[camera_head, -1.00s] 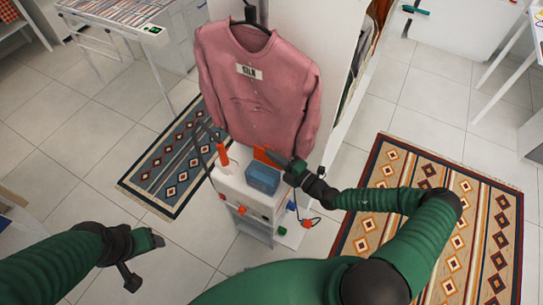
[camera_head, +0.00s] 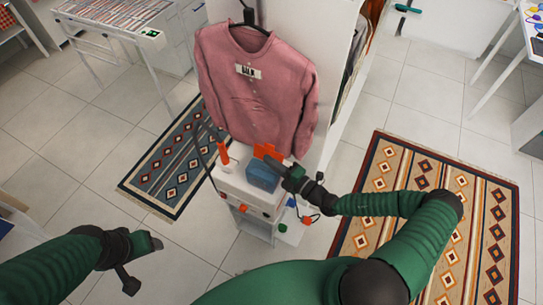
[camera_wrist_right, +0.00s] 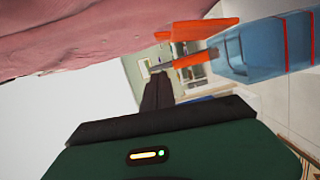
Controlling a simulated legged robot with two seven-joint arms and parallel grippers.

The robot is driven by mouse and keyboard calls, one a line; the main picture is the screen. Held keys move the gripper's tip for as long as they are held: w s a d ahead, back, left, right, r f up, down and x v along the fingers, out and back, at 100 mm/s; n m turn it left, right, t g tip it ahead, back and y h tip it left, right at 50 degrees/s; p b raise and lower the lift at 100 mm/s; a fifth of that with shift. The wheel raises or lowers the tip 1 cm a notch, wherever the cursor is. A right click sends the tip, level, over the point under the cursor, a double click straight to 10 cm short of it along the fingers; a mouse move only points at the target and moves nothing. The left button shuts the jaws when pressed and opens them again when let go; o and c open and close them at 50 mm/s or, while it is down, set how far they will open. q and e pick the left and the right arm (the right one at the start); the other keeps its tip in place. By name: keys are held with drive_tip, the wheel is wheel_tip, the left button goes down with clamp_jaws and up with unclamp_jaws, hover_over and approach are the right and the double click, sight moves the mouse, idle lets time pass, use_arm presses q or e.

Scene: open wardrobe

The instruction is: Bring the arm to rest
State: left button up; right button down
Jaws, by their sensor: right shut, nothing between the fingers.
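My right gripper (camera_head: 270,161) is shut with nothing in it, over the small white cart (camera_head: 232,186) in front of the pink shirt (camera_head: 257,85). Its tip is close to an orange piece (camera_head: 268,150) and the blue box (camera_head: 263,177) on the cart; I cannot tell if it touches them. In the right wrist view its dark fingers (camera_wrist_right: 157,90) point away, with the orange piece (camera_wrist_right: 185,30) and blue box (camera_wrist_right: 262,45) to the right. My left gripper (camera_head: 148,244) hangs at lower left over bare floor, apart from everything; its jaw state is unclear.
The shirt hangs at the white wardrobe's (camera_head: 335,50) side. A red-orange upright item (camera_head: 224,153) stands on the cart's left. A patterned blue rug (camera_head: 165,165) and a beige rug (camera_head: 450,210) lie on the tiles. Tables stand at upper left and upper right.

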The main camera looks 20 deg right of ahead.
drive_tip(key=w+d+b+v, duration=0.1)
drive_tip(key=b+v, duration=0.1)
drive_tip(key=v, duration=0.7)
drive_tip(key=s+a+f+n+g+y+b, duration=0.5)
drive_tip(key=s+a+n+g, duration=0.6)
drive_tip(key=n, duration=0.6)
drive_tip(key=s+d+f+n+g+h+b, duration=0.1)
drive_tip(key=s+n+g+h, duration=0.2)
drive_tip(key=n, duration=0.6)
drive_tip(key=s+d+f+n+g+h+b, duration=0.15)
drive_tip(key=n+g+h, duration=0.3)
drive_tip(key=n, duration=0.45)
use_arm(q)
drive_tip(key=s+b+x, duration=0.3)
drive_tip(key=x, duration=1)
drive_tip(key=shift+a+f, duration=0.25)
drive_tip(key=shift+f, duration=0.15)
use_arm(e)
drive_tip(key=w+r+n+t+h, duration=0.5)
drive_tip(key=r+n, duration=0.2)
drive_tip(key=n, duration=0.7)
drive_tip(key=shift+d+r+n, duration=0.25)
drive_tip(key=shift+d+n, duration=0.1)
drive_tip(key=shift+n, duration=0.05)
